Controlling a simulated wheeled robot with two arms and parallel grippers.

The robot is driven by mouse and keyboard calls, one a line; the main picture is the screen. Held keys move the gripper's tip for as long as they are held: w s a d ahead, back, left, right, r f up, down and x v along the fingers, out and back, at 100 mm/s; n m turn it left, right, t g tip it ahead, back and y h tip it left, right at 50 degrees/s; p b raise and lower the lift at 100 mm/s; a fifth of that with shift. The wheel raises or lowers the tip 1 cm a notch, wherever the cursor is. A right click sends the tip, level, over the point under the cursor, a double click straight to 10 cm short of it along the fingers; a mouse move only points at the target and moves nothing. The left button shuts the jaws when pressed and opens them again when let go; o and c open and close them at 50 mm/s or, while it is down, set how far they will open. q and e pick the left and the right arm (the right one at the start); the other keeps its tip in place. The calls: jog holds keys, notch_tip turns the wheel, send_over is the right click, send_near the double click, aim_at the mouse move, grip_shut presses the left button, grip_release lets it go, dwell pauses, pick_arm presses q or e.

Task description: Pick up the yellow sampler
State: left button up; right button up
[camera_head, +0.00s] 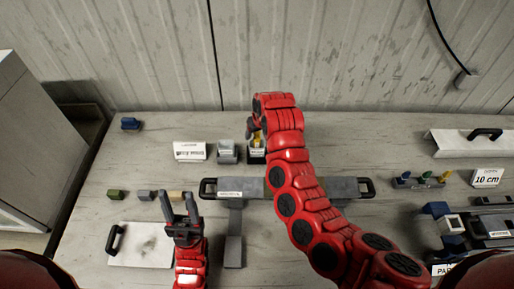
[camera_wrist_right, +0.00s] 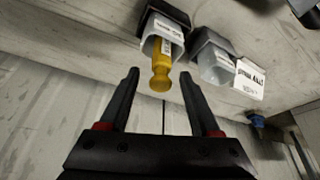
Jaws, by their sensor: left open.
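The yellow sampler (camera_wrist_right: 160,66) lies in a dark-edged holder (camera_wrist_right: 156,27) with a white label, its rounded knob sticking out. In the head view a bit of the yellow sampler (camera_head: 258,139) shows at the back of the table beside my right arm. My right gripper (camera_wrist_right: 160,82) is open, with a finger on either side of the knob and nothing gripped; it is mostly hidden behind the arm in the head view. My left gripper (camera_head: 180,208) is open and empty over the front left of the table, near small blocks.
A grey holder (camera_head: 227,152) and a white label card (camera_head: 190,151) stand left of the sampler. A long grey tray with black handles (camera_head: 222,188) lies in front. A white board (camera_head: 140,255) is at front left; a rack of coloured pieces (camera_head: 418,182) is at right.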

grip_shut()
jog(key=shift+s, duration=0.1)
dwell(1.2)
